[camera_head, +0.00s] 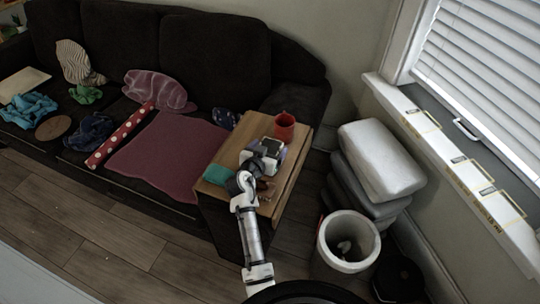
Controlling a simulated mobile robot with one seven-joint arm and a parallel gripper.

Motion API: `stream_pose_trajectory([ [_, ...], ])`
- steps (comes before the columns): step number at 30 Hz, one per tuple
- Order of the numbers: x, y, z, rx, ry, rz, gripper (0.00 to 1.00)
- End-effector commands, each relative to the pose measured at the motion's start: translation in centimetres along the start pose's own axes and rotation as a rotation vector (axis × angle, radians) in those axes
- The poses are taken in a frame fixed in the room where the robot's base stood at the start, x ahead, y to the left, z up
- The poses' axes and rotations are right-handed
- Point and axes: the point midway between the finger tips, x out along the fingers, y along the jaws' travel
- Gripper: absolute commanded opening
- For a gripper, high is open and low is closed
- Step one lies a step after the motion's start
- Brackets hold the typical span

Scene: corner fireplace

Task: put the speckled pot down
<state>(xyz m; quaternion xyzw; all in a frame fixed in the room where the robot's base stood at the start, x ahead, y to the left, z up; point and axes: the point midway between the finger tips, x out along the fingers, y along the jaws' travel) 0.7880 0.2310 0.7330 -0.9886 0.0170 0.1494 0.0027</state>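My arm reaches up from the bottom, and my gripper (268,152) is over the wooden side table (293,178). The gripper is seen from behind and is small, so its fingers are hidden and I cannot tell whether they are open or shut. A pale purple patch shows beside it, partly covered. I cannot make out a speckled pot for certain, in the gripper or on the table; my arm may hide it.
A red cup (284,127) stands at the table's far end, close to my gripper. A teal item (218,174) lies at the left edge. A dark sofa (215,55) with cloths is left. A white bin (347,262) and stacked cushions (382,160) stand right.

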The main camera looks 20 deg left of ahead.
Motion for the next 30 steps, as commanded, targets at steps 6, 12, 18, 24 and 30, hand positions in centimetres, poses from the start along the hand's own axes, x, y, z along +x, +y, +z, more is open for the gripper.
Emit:
stream_pose_trajectory([
  [6,0.0,0.0,0.0,0.000,0.000,0.000,0.56],
  [12,-0.1,0.0,-0.1,0.000,0.002,-0.001,0.34],
  [18,-0.1,0.0,-0.2,0.001,0.003,-0.001,0.34],
  [24,-0.4,0.0,-1.6,0.002,0.005,0.000,0.34],
  [30,-1.6,0.0,-5.3,0.006,0.008,-0.001,0.34],
])
